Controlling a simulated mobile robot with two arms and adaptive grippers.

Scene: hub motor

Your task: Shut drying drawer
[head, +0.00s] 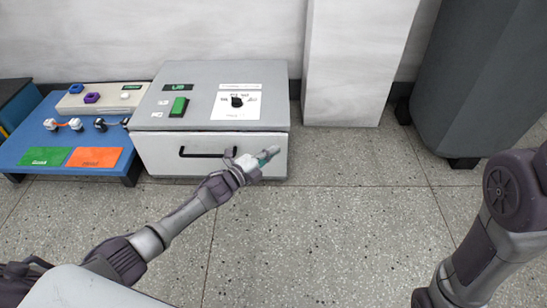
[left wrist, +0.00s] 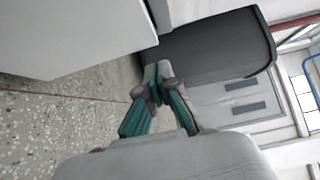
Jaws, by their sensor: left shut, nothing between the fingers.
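The drying drawer (head: 160,155) is the white front with a black handle (head: 207,153) in the grey machine (head: 210,75). Its front looks about flush with the machine's body; I cannot tell if a small gap is left. My left gripper (head: 271,153) is shut and empty, in front of the right part of the drawer front, to the right of the handle. I cannot tell whether it touches the front. In the left wrist view its fingertips (left wrist: 157,75) meet, with a white surface at the upper left. My right gripper is not in view; only my right arm shows.
A blue table (head: 30,150) left of the machine bears a green mat (head: 45,156), an orange mat (head: 94,157) and several small parts. A white pillar (head: 350,70) and a dark grey bin (head: 465,80) stand to the right. The speckled floor in front is clear.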

